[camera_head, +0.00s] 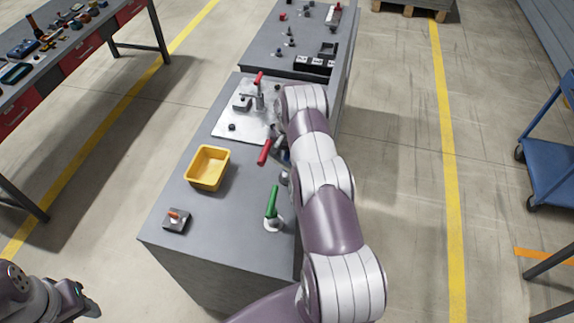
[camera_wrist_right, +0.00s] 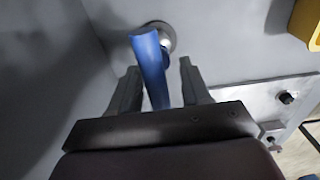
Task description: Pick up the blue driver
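The blue driver (camera_wrist_right: 150,62) shows in the right wrist view, with its far end at a round metallic holder (camera_wrist_right: 164,34) on the grey bench. My right gripper (camera_wrist_right: 158,80) is open, with one finger on each side of the blue handle. Gaps show beside the handle; whether either finger touches it I cannot tell. In the head view my right arm hides most of the driver and of the gripper. My left gripper (camera_head: 84,300) is at the bottom left, away from the bench, and its opening is unclear.
The bench (camera_head: 225,243) also bears a yellow bin (camera_head: 208,168), a green-handled tool (camera_head: 272,203) in a round holder, a small dark block with an orange switch (camera_head: 175,219) and a metal plate (camera_head: 228,122) with red-handled clamps. Another bench stands at the left.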

